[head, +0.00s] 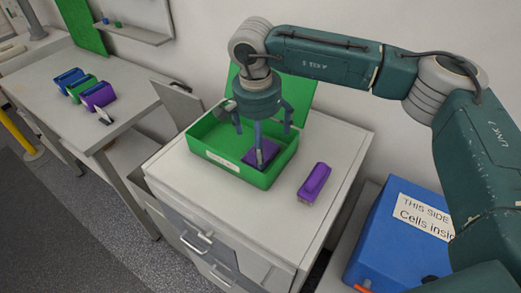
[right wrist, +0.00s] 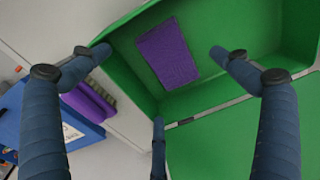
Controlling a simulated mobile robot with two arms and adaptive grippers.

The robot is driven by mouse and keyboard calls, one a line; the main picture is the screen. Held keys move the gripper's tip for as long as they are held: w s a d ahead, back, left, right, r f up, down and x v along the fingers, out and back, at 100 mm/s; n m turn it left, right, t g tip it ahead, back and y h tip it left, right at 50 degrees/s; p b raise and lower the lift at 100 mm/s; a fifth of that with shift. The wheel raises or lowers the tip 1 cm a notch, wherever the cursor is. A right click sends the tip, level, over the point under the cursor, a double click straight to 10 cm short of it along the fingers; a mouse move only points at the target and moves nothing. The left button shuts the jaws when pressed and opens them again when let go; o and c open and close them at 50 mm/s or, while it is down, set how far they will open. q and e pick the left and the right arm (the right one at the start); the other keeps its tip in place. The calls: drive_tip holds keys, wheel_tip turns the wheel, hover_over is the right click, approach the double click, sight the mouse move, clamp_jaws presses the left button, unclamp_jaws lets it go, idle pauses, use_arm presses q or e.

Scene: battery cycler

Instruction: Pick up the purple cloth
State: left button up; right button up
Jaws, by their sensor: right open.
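The purple cloth (head: 256,158) lies flat inside the open green box (head: 243,179) on the white cabinet. In the right wrist view the whole cloth (right wrist: 168,53) shows on the floor of the green box (right wrist: 195,102), between two of the fingers. My right gripper (head: 263,140) comes down over the box with its fingers spread and empty. One finger partly covers the cloth in the head view. In the right wrist view my right gripper (right wrist: 160,72) is open around the cloth's area, not closed on it. My left gripper is not in view.
A purple-handled brush (head: 314,183) lies on the cabinet top (head: 338,150) right of the box. A blue box with a label (head: 385,230) stands lower right. Blue, green and purple items (head: 98,96) sit on the left bench. The box's raised lid (head: 302,90) stands behind the gripper.

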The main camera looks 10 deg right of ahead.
sight(265, 154)
drive_tip(key=shift+w+f, duration=0.2)
drive_tip(key=shift+f, duration=0.1)
drive_tip(key=f+p, duration=0.2)
drive_tip(key=d+f+p, duration=0.1)
drive_tip(key=f, duration=0.1)
drive_tip(key=shift+w+p, duration=0.3)
drive_tip(key=shift+f, duration=0.4)
drive_tip(key=shift+w+f, duration=0.1)
drive_tip(key=shift+f, duration=0.05)
drive_tip(key=shift+c, duration=0.5)
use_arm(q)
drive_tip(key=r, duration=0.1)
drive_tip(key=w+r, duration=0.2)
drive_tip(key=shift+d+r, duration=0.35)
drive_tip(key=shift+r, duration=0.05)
use_arm(e)
drive_tip(key=c, duration=1.1)
